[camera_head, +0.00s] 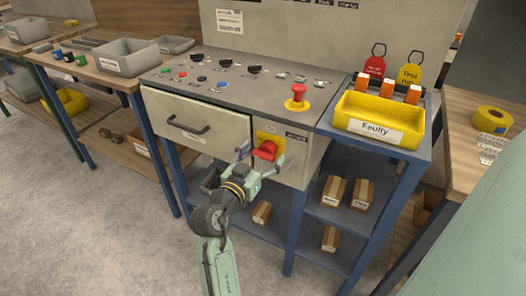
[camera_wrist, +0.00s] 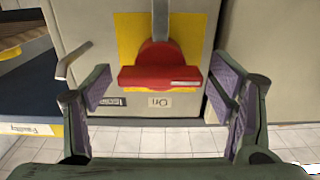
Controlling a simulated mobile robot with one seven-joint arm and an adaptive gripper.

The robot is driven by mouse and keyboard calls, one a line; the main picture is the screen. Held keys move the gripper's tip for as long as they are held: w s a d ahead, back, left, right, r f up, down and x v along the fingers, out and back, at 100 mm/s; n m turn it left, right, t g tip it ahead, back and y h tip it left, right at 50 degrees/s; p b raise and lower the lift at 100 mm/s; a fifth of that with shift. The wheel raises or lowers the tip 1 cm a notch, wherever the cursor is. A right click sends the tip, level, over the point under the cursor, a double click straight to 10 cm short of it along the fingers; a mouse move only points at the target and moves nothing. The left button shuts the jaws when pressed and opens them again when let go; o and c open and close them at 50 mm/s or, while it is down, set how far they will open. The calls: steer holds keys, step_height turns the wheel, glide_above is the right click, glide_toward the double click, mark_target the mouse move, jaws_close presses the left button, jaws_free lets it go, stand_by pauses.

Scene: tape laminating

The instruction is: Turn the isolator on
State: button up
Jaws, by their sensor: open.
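The isolator is a red rotary switch (camera_head: 265,149) on a yellow plate (camera_head: 270,137), on the front of the grey control cabinet. In the wrist view its red handle (camera_wrist: 160,77) lies crosswise, on the yellow plate (camera_wrist: 130,40). A small label (camera_wrist: 160,101) that seems to read "On" sits just below the handle there. My gripper (camera_head: 261,157) is in front of the isolator. In the wrist view the purple pads of my open gripper (camera_wrist: 160,90) stand either side of the handle, with gaps on both sides. Nothing is held.
A drawer with a dark handle (camera_head: 187,127) is left of the isolator. A red emergency button (camera_head: 298,92) stands on the panel above. A yellow "Faulty" bin (camera_head: 379,118) and blue shelves (camera_head: 325,214) with small boxes are at right. The floor (camera_head: 95,235) at left is clear.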

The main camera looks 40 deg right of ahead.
steer(key=shift+w+d, duration=0.1)
steer(key=shift+d, duration=0.1)
steer(key=shift+c, duration=0.2)
steer(key=c, duration=1.7)
steer(key=shift+o, duration=0.2)
